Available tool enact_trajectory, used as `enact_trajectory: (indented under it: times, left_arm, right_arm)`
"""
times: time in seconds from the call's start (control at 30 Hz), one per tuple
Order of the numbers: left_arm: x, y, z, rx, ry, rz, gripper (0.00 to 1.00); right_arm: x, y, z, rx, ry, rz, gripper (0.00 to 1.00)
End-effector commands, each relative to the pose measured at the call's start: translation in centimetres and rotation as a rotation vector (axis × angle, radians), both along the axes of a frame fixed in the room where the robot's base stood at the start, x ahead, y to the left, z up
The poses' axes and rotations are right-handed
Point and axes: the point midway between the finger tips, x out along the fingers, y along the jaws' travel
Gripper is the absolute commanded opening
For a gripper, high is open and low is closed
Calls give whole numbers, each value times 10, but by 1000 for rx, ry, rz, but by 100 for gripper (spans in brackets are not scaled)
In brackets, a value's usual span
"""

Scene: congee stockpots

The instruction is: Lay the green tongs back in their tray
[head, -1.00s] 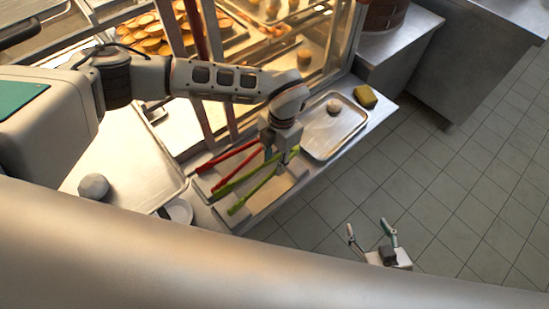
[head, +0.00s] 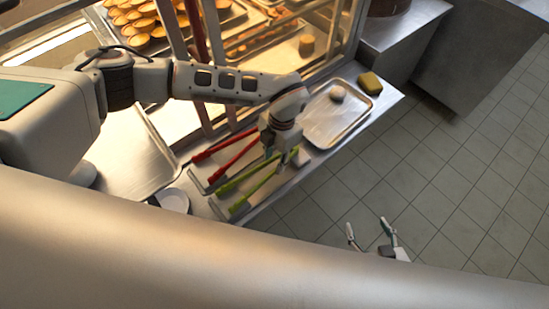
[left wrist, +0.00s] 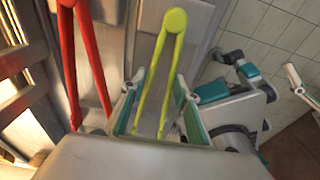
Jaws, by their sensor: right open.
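My left gripper (head: 283,156) is over the tong trays at the counter's front edge. In the left wrist view its fingers (left wrist: 158,98) stand on either side of the two legs of the green tongs (left wrist: 170,45), close against them. In the head view the green tongs (head: 247,188) reach lower-left from under the gripper, over a shallow metal tray (head: 264,193). Whether they touch the tray cannot be told. My right gripper (head: 371,232) is open and empty over the floor.
Red tongs (head: 232,156) lie just left of the green ones; they also show in the left wrist view (left wrist: 88,55). A glass cabinet with pastries is behind.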

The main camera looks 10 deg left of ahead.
Motion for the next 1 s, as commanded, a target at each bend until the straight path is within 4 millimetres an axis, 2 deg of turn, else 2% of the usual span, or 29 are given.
enact_trajectory:
  times: [0.03, 0.1, 0.4, 0.53, 0.67, 1.0]
  left_arm:
    - [0, 0, 0, 0, 0, 0, 33]
    - [0, 0, 0, 0, 0, 0, 50]
    - [0, 0, 0, 0, 0, -1, 50]
    - [1, -1, 6, -1, -2, -1, 50]
    - [4, -2, 24, -2, -4, -1, 50]
    - [10, -7, 91, 0, -4, -1, 50]
  right_arm:
    - [0, 0, 0, 0, 0, 0, 61]
    - [0, 0, 0, -1, 0, -1, 61]
    - [1, -1, -2, -2, 1, -1, 61]
    - [1, -2, -2, -2, 1, -1, 61]
    - [1, -1, -2, -2, 1, 0, 61]
    - [0, 0, -1, -1, 2, 0, 61]
